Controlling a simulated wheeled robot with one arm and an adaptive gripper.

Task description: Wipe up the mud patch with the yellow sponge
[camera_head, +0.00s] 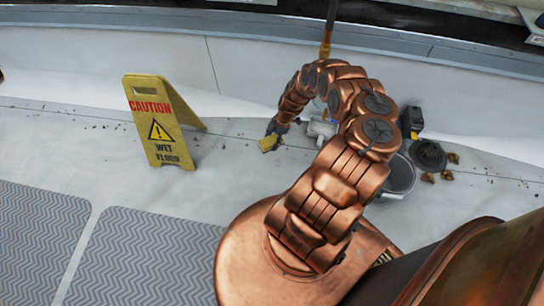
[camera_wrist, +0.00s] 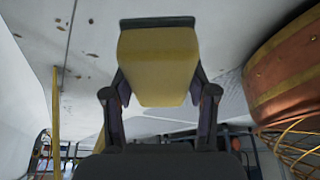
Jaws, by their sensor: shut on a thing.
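The yellow sponge (camera_head: 268,143) is at the tip of my arm, just above or on the pale floor; I cannot tell whether it touches. My gripper (camera_head: 277,128) is shut on it. In the wrist view, the sponge (camera_wrist: 158,65) fills the space between the two dark fingers of my gripper (camera_wrist: 158,98) and shows a dark layer along its far edge. I cannot make out a distinct mud patch. Small dark specks (camera_wrist: 75,75) are scattered on the floor near the sponge, and my arm hides part of the floor.
A yellow wet-floor sign (camera_head: 158,125) stands left of the sponge. A grey bucket (camera_head: 402,175) is right of my arm, with a black round object (camera_head: 428,154) and brown clumps (camera_head: 446,175) beyond. Grey ribbed mats (camera_head: 150,265) lie in front. A wall runs behind.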

